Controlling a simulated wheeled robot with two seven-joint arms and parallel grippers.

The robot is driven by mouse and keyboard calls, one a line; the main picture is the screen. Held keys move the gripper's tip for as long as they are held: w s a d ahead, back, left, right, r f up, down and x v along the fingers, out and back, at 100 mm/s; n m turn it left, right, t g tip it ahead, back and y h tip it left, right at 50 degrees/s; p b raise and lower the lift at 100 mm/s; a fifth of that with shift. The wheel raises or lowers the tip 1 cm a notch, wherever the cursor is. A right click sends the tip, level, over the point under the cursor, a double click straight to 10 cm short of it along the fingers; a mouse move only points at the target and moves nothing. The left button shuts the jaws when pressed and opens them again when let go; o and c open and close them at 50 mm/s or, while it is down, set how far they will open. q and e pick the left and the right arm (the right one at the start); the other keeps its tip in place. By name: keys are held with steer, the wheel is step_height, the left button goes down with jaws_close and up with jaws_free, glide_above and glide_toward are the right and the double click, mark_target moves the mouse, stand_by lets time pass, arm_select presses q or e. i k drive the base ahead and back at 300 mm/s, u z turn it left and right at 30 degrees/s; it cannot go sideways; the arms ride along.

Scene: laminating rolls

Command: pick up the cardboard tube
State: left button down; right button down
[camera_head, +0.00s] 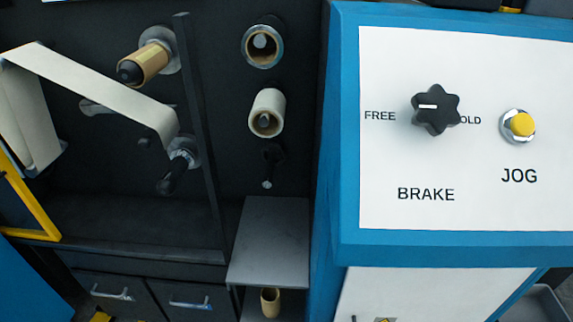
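A short tan cardboard tube (270,303) stands on the lower shelf under the grey plate, with its open end up, cut off by the bottom edge of the picture. Another tan tube (146,64) sits on a dark-tipped spindle at the upper left. A tan tube end shows inside a metal ring (262,46) at the top middle. A cream roll (266,113) sits on a spindle below that. Neither of my grippers is in view.
A blue control panel (335,200) fills the right, with a black BRAKE knob (436,108) and a yellow JOG button (521,124). A cream web (95,85) runs at the left beside a dark upright bar (198,120). The grey shelf plate (268,240) is bare.

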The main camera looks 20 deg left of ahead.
mark_target(152, 58)
steer(key=u, duration=1.3)
steer(key=k, duration=0.5)
steer(key=u, duration=0.55)
steer(key=i, duration=1)
steer(key=z, duration=1.8)
